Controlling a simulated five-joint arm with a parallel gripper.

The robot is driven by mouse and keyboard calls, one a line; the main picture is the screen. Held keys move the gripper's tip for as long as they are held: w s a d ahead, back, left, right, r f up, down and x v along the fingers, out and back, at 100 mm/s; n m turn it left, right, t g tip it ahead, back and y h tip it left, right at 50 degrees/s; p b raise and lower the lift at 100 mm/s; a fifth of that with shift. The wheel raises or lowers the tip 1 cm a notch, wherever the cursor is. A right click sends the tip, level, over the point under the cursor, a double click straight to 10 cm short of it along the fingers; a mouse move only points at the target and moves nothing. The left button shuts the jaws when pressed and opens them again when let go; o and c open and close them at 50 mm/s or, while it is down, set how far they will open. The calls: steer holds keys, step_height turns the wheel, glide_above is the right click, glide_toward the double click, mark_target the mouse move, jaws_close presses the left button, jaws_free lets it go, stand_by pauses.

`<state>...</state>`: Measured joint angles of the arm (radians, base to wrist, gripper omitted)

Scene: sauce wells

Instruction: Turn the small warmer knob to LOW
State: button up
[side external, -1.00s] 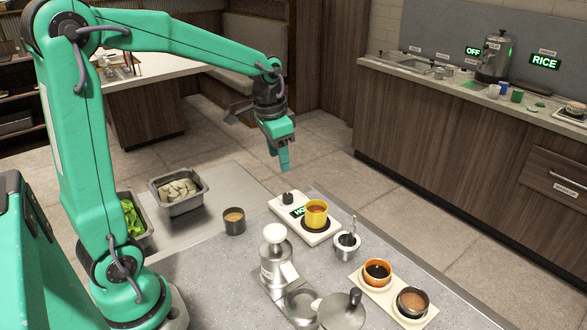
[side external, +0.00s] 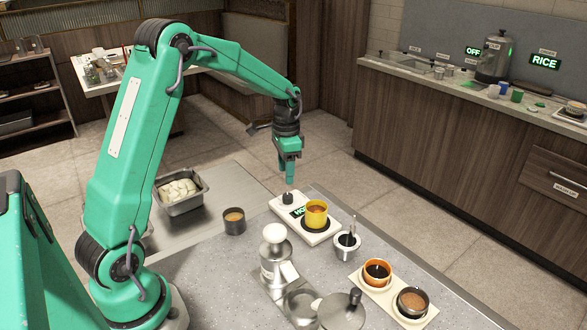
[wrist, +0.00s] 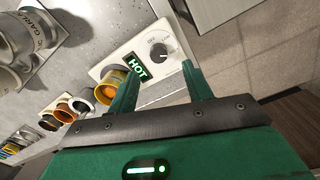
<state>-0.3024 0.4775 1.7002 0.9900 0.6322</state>
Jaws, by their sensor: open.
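The small white warmer (side external: 312,237) stands on the grey counter with a lit green HOT display (side external: 299,211). Its dark knob (side external: 288,198) is at the unit's far left end. A yellow cup (side external: 317,212) stands on the warmer's plate. My gripper (side external: 290,181) points down just above the knob, apart from it. In the wrist view my gripper (wrist: 162,80) is open and empty, its two green fingers spread with the knob beyond them.
A brown-filled cup (side external: 235,220) stands left of the warmer. A small metal pot (side external: 347,245) with a spoon stands at its right. A pump dispenser (side external: 275,262) and a pale tray (side external: 366,289) with two bowls are nearer. A metal pan (side external: 183,204) stands left.

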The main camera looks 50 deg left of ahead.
mark_target(286, 195)
steer(key=shift+d+f, duration=0.2)
steer(key=shift+f, duration=3.7)
steer(key=c, duration=1)
